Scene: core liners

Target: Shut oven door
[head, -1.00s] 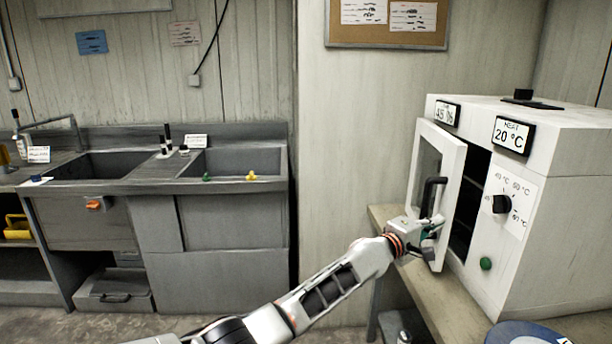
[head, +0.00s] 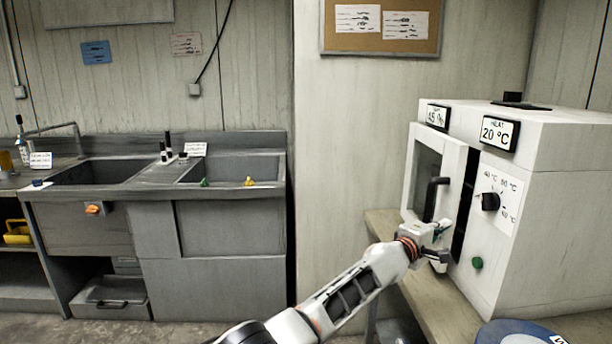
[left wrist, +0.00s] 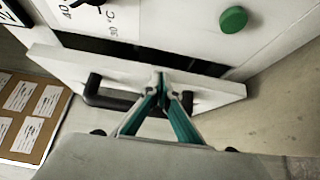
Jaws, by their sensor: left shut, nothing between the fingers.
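The white oven (head: 560,190) stands on a bench at the right of the head view. Its door (head: 421,165) is partly open, with a narrow dark gap between door edge and oven front. The door has a window and a black handle (head: 433,197). In the left wrist view the shut fingertips (left wrist: 163,78) are against or very near the door panel (left wrist: 215,88), beside the handle (left wrist: 105,98). My right gripper is not in view.
The bench (head: 425,290) runs under the oven, with a blue round object (head: 520,335) at its front. The oven front has a dial (head: 490,201) and a green button (head: 477,263). A grey sink unit (head: 200,235) stands to the left, with clear floor before it.

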